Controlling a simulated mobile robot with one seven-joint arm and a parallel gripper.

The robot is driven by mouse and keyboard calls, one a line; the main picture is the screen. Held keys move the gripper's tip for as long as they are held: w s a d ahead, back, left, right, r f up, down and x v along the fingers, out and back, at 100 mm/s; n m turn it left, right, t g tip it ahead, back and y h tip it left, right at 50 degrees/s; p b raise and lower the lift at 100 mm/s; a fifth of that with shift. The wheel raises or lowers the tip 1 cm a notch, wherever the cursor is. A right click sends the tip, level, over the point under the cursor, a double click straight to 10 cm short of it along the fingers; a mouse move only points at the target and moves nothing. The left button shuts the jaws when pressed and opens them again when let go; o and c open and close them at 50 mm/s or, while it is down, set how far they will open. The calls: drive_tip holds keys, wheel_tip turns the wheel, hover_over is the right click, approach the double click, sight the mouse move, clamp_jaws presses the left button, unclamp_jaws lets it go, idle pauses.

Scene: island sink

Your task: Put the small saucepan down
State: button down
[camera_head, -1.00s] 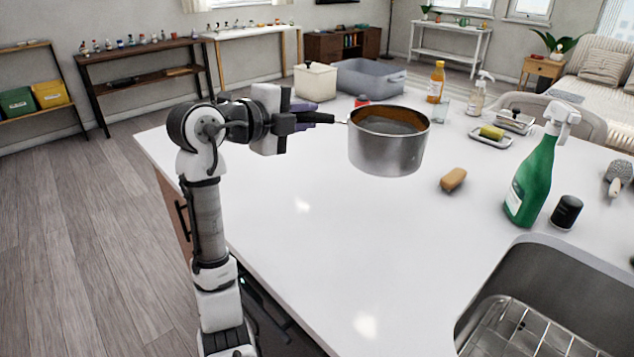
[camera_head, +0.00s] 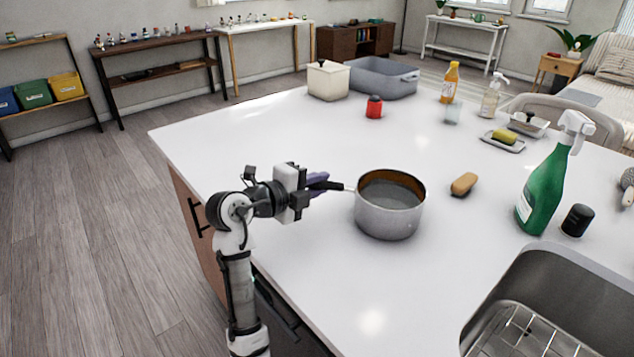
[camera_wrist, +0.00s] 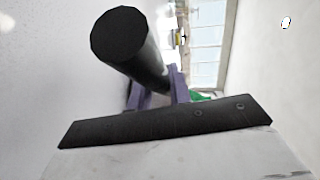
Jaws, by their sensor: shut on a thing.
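The small saucepan (camera_head: 389,214) is a steel pot with a brownish inside and a dark handle pointing left. In the head view it is upright over the white island top, low at its middle; whether its base touches the surface is hard to tell. My gripper (camera_head: 318,184) is left of the pot and shut on its handle (camera_head: 334,186). In the wrist view the handle's dark round end (camera_wrist: 122,35) is close to the camera, and the purple fingers of my gripper (camera_wrist: 158,95) are around it. The pot's body is hidden in that view.
A green spray bottle (camera_head: 542,185) and a black-capped jar (camera_head: 577,220) stand by the sink (camera_head: 560,290). The front-left counter is clear.

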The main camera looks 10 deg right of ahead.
drive_tip(key=shift+f+b, duration=0.15)
drive_tip(key=shift+b, duration=0.15)
drive_tip(key=c, duration=1.3)
unclamp_jaws()
drive_tip(key=shift+r+p, duration=0.25)
drive_tip(key=shift+p, duration=0.15)
drive_tip(key=b+v, duration=0.3)
drive_tip(key=v, duration=0.9)
drive_tip(key=shift+a, duration=0.1)
